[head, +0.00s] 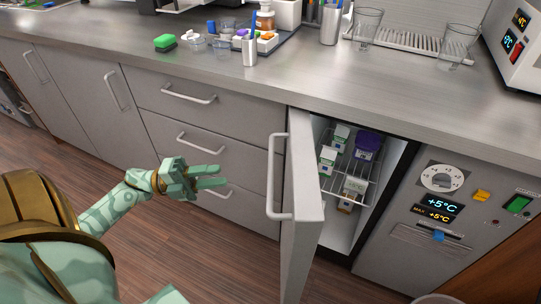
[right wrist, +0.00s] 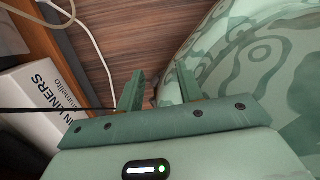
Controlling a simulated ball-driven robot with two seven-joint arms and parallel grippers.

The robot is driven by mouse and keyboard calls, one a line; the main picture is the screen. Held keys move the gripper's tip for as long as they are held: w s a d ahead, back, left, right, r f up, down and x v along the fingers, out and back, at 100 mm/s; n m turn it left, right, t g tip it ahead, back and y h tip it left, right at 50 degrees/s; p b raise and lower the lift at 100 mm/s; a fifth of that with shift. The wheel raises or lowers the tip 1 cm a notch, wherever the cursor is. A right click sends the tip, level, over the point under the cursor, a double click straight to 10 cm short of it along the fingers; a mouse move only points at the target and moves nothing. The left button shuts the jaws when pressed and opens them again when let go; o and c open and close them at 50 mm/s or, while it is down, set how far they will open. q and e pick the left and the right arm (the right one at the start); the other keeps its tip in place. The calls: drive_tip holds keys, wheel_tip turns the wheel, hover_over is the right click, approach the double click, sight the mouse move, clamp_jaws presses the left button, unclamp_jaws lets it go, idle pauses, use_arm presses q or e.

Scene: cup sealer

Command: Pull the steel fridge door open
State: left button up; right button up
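The steel fridge door (head: 304,210) stands swung wide open in the head view, its edge turned toward me. Its long bar handle (head: 273,178) is on the left side of the door. The fridge interior (head: 345,225) shows a wire shelf with small boxes and a purple-lidded container. My left gripper (head: 222,176) is in front of the drawers, left of the handle and apart from it. Its fingers are spread and empty. My right gripper (right wrist: 158,92) shows in the right wrist view, fingers apart with nothing between them, over the wooden floor.
A control panel (head: 440,205) is right of the fridge. A white box of bin liners (right wrist: 35,110) and a cable lie beside my right gripper.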

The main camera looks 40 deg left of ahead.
sight(271, 168)
use_arm(q)
drive_tip(key=x, duration=1.3)
drive_tip(key=shift+w+d, duration=0.25)
drive_tip(key=shift+d, duration=0.05)
clamp_jaws()
